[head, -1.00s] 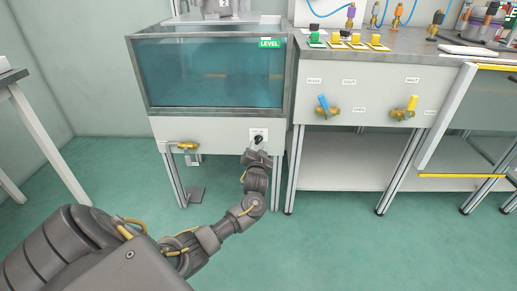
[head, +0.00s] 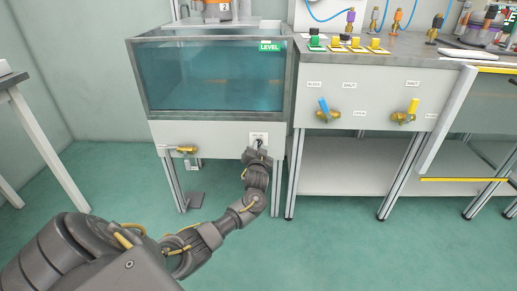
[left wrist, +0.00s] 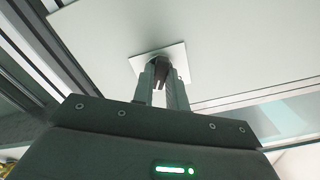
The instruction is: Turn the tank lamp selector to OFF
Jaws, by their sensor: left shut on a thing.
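The tank lamp selector is a small dark knob on a white plate (head: 257,136), on the pale panel below the water tank (head: 210,77), near the panel's right end. My left gripper (head: 259,151) is at the selector, reaching it from below and in front. In the left wrist view the two fingers (left wrist: 163,75) are shut on the selector knob, in front of its square plate (left wrist: 172,57). The fingers cover most of the knob, and the plate's lettering is too small to read, so its setting is not clear. My right gripper is not in view.
A brass valve (head: 186,149) sits on the same panel to the left. To the right, a bench panel carries a blue-handled valve (head: 325,109) and a yellow-handled valve (head: 408,112). Coloured push buttons (head: 345,44) stand on the bench top. Green floor (head: 330,255) lies open in front.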

